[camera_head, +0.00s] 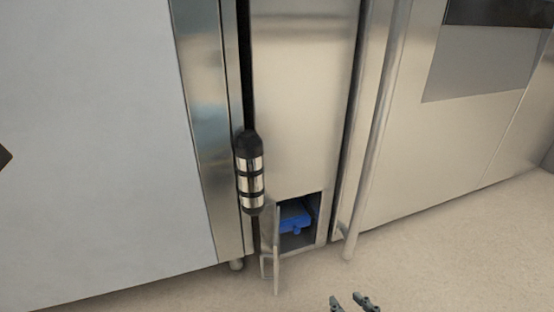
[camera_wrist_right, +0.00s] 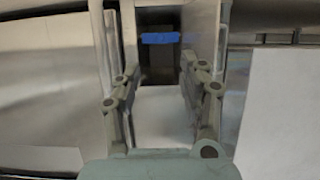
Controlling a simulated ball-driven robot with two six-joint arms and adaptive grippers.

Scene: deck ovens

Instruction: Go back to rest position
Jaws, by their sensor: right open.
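My right gripper (camera_head: 350,301) shows at the bottom edge of the head view, with only its fingertips in sight. It is apart from the oven front and over the floor. In the right wrist view my right gripper (camera_wrist_right: 158,85) is open, with two grey fingers spread and nothing between them. My left gripper is not in the head view.
A small open compartment (camera_head: 313,238) low in the steel front holds a blue object (camera_head: 295,220), also seen in the right wrist view (camera_wrist_right: 160,38). Its narrow door (camera_head: 277,250) stands open. A vertical steel rail (camera_head: 377,130) is to the right. The floor (camera_head: 440,260) in front is clear.

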